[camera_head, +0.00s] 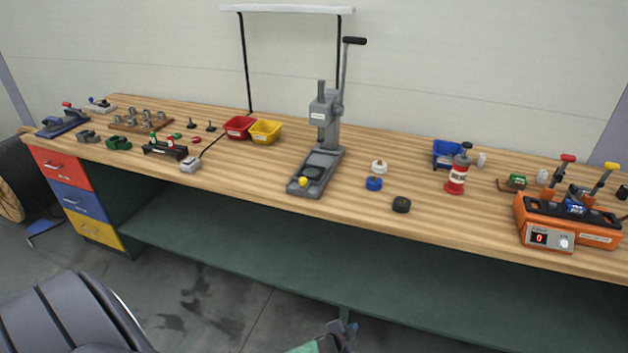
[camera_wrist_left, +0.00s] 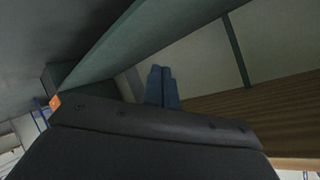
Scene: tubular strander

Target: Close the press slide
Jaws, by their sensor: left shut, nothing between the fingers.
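The grey press (camera_head: 324,115) stands upright on the middle of the bench, with its lever raised and a black handle (camera_head: 355,41) at the top. Its slide (camera_head: 312,173) lies at the front part of the long base, out in front of the column, with a dark round seat and a yellow knob (camera_head: 303,182) at its front end. My left gripper (camera_head: 340,337) is low at the bottom edge, below the bench top and apart from the press. Its fingers (camera_wrist_left: 162,88) look closed together and empty in the left wrist view. My right gripper is not seen.
A white puck (camera_head: 379,166), a blue puck (camera_head: 374,184) and a black puck (camera_head: 401,204) lie right of the press. Red (camera_head: 238,127) and yellow bins (camera_head: 265,131) stand behind left. The bench's front edge (camera_head: 250,201) and lower shelf (camera_head: 250,245) lie between my gripper and the press.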

